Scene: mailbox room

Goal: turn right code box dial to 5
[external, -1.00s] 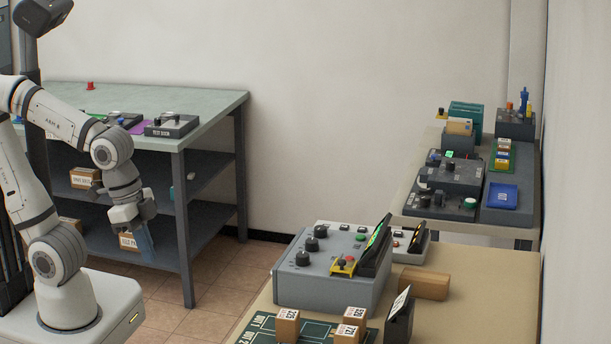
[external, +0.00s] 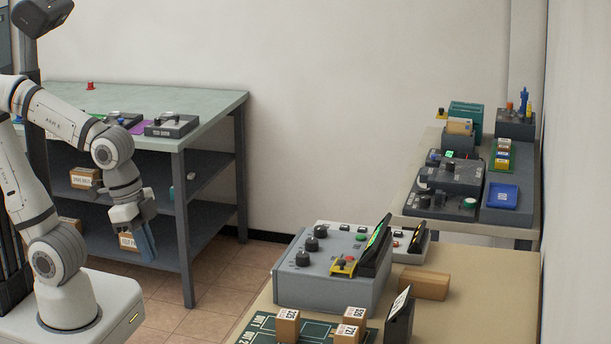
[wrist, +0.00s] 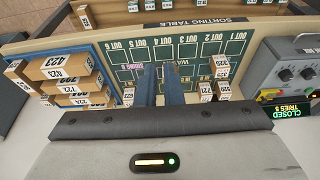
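The grey code box (external: 325,289) stands on the tan table in the external view, with three black dials along its left side: one at the back (external: 320,231), one in the middle (external: 311,244) and one in front (external: 303,259). Their settings are too small to read. In the wrist view the box (wrist: 292,48) is at the right edge, partly cut off, with dark dials showing. Its display (wrist: 281,112) reads "CLOSED" and "TRIES 5". My gripper (external: 148,250) hangs left of the box, well apart from it. Its blue fingers (wrist: 160,88) are apart, with nothing between them.
A red-and-yellow control (external: 344,264) and a tilted screen (external: 376,246) sit on the box's right side. In the wrist view, small labelled parcels (wrist: 67,76) and a green sorting mat (wrist: 188,52) lie left of it. A shelved bench (external: 215,115) stands behind my arm.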

